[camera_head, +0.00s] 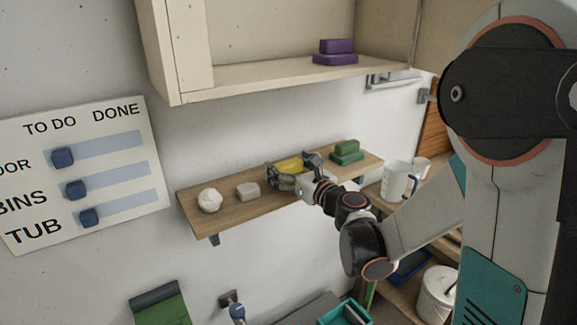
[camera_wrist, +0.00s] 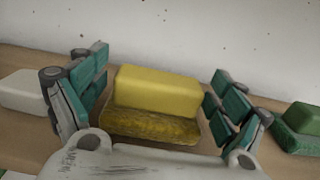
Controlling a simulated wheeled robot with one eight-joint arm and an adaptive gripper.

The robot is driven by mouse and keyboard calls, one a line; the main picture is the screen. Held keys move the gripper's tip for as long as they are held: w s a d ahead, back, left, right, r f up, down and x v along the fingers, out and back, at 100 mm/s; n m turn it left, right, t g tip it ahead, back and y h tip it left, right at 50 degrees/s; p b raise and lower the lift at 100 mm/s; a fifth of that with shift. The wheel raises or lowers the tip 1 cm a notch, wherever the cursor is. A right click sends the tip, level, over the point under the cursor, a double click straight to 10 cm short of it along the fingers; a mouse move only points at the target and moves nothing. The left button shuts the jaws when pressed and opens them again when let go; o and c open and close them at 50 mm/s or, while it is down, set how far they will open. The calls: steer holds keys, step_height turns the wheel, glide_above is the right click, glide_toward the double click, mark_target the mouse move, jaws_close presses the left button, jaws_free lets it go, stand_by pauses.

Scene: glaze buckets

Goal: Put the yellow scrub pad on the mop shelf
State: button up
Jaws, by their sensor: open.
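The yellow scrub pad (camera_head: 288,163) lies on the long wooden wall shelf (camera_head: 222,215), between a grey block and a green pad. In the wrist view the yellow scrub pad (camera_wrist: 157,92) shows a smooth upper block on a rougher, darker yellow base. My gripper (camera_head: 292,169) is around it, one finger on each side. In the wrist view my gripper (camera_wrist: 161,85) is open, with a gap visible between the pad and the fingers. I cannot tell which shelf is named the mop shelf.
On the wooden shelf, a white lumpy object (camera_head: 209,200) and a grey block (camera_head: 248,192) sit left, and a green pad (camera_head: 346,152) sits right. Purple pads (camera_head: 335,52) lie in the open cabinet (camera_head: 240,80) above. White mugs (camera_head: 397,181) stand farther right.

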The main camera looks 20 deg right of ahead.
steer(key=shift+r, duration=0.15)
steer(key=shift+s+d, duration=0.15)
steer(key=shift+s, duration=0.15)
steer(key=p+v, duration=0.1)
steer(key=v, duration=1)
steer(key=shift+s, duration=0.15)
